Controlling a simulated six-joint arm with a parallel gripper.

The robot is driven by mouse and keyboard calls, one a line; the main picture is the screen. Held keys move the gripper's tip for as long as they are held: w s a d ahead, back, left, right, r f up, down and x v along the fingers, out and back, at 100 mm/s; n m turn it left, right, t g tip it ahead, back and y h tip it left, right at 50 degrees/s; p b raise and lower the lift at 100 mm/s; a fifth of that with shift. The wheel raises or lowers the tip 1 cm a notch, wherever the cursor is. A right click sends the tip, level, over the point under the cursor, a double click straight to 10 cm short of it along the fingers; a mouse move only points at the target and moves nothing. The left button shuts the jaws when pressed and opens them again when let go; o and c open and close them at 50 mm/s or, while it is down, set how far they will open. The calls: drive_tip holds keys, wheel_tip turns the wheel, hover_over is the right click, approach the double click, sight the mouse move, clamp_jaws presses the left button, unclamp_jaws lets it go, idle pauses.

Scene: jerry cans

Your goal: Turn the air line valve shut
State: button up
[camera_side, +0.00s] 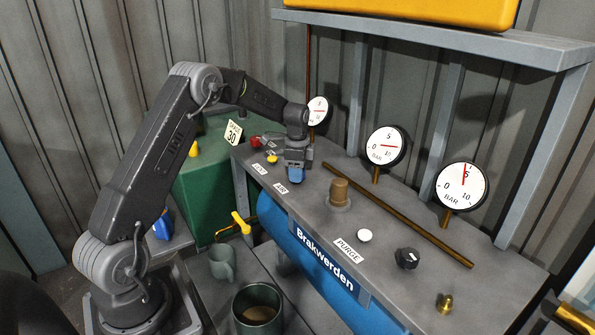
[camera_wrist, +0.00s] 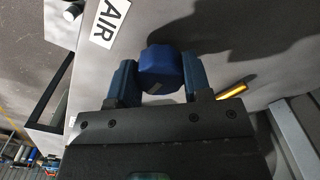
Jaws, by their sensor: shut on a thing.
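The air line valve is a blue knob (camera_wrist: 161,66) on the grey panel beside a white AIR label (camera_wrist: 108,22) in the wrist view. In the side view the blue knob (camera_side: 295,175) is partly hidden under my gripper (camera_side: 297,165), and the AIR label (camera_side: 281,188) lies just left of and below it. My gripper points down and is shut on the knob, with one finger on each side in the wrist view.
The panel also carries a red knob (camera_side: 256,142), a yellow knob (camera_side: 272,159), a brass fitting (camera_side: 339,194), a white button (camera_side: 364,235) and a black knob (camera_side: 407,258). Several gauges, including a large one (camera_side: 462,190), stand behind. A brass pipe (camera_side: 400,215) runs across the panel.

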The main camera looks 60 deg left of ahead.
drive_tip(key=shift+c, duration=0.9)
drive_tip(key=n, duration=0.4)
drive_tip(key=shift+n, duration=0.3)
drive_tip(key=n, duration=0.4)
drive_tip(key=shift+n, duration=0.3)
drive_tip(key=n, duration=0.4)
drive_tip(key=shift+r+n, duration=0.1)
drive_tip(key=shift+n, duration=2.3)
drive_tip(key=o, duration=0.9)
